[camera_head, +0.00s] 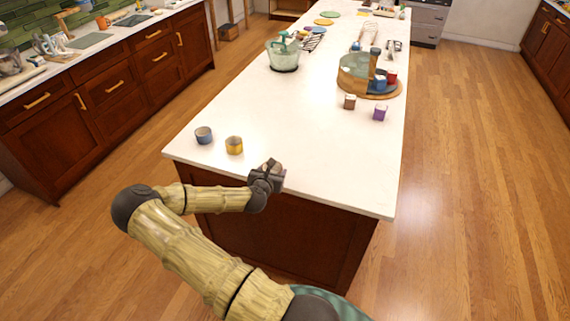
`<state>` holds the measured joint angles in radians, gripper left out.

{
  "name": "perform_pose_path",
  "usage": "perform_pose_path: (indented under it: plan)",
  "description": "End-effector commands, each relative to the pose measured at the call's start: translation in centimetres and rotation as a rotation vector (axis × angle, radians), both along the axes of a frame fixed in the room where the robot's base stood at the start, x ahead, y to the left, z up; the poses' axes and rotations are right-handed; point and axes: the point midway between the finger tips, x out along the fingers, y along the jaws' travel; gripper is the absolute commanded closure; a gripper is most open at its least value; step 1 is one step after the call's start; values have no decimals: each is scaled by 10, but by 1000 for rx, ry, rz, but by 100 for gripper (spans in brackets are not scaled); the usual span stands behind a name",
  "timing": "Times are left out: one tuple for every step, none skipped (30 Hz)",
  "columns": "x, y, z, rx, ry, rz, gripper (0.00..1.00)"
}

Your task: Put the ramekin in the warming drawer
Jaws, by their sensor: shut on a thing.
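My gripper (272,174) is just above the near edge of the white island, right of two small round cups. It is shut on a small pinkish thing (280,170), mostly hidden by the fingers; I cannot tell whether this is the ramekin. A blue ramekin-like cup (204,136) and a yellow one (234,147) stand upright on the counter, apart from my gripper. A grey appliance with drawer-like fronts (429,20) stands at the far end; I cannot tell whether it holds the warming drawer.
The white island top (300,120) is clear in its middle. A glass pot (284,56), a round wooden tray (385,93) with containers, a brown block (349,102) and a purple block (380,113) stand farther back. Open wooden floor (470,180) lies to the right.

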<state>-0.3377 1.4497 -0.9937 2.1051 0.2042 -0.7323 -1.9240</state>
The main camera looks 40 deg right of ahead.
Motion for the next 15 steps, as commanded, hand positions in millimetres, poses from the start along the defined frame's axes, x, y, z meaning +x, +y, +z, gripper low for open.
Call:
perform_pose_path:
  plan:
    - [2,8,-5,1,3,24,64]
    - [4,13,-9,1,3,40,64]
    - [6,20,-13,2,4,60,64]
    - [7,24,-16,2,3,75,64]
    - [9,30,-19,3,5,91,64]
    - [11,38,-23,3,4,115,64]
    - [12,44,-27,4,4,132,64]
    - [14,51,-30,4,4,152,64]
    - [16,61,-36,4,6,181,64]
    - [17,68,-40,4,5,202,64]
    - [18,77,-45,5,6,228,64]
    - [20,89,-50,5,6,261,64]
    - [20,100,-56,6,8,292,64]
    - [21,111,-61,6,7,324,64]
    - [20,128,-70,7,9,372,64]
